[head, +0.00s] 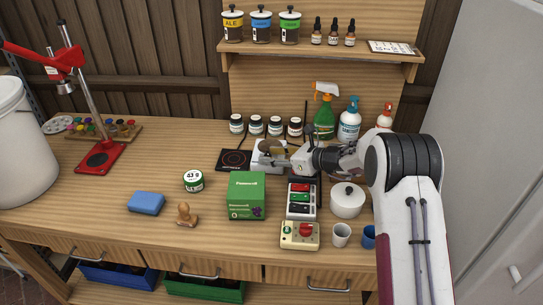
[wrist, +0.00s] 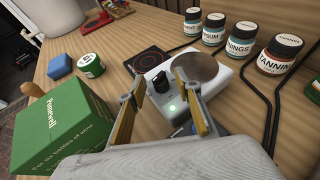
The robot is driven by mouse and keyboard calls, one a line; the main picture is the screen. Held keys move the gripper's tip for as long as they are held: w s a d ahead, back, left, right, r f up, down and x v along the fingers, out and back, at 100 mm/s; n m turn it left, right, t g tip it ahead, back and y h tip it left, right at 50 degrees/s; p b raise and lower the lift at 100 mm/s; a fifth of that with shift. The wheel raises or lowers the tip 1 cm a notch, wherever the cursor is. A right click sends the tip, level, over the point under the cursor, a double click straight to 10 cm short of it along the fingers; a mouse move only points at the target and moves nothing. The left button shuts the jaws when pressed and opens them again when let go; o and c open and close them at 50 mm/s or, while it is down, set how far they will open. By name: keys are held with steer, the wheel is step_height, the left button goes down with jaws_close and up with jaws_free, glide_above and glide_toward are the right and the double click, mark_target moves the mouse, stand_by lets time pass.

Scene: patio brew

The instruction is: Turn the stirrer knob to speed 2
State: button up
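The stirrer is a white box with a round metal plate; it shows in the wrist view (wrist: 225,85) and partly behind my gripper in the head view (head: 262,165). Its black knob (wrist: 161,82) stands on the near left part, with a lit green light below it. In the head view the knob cannot be made out. My gripper (wrist: 160,82) is open, its fingers apart on the left and right of the knob in the picture. I cannot tell whether either finger touches it. The speed marks are too small to read.
A black hot plate (head: 234,160) lies left of the stirrer. Several lidded jars (wrist: 239,41) stand behind it. The table's left middle has free room.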

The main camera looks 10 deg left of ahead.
steer(key=shift+w+a+f, duration=0.1)
steer(key=shift+a, duration=0.1)
jaws_close()
steer(key=shift+a+m+t+h, duration=0.15)
steer(key=shift+m+t+h, duration=0.75)
steer(key=shift+m+t, duration=0.4)
jaws_free()
steer(key=shift+s, duration=0.2)
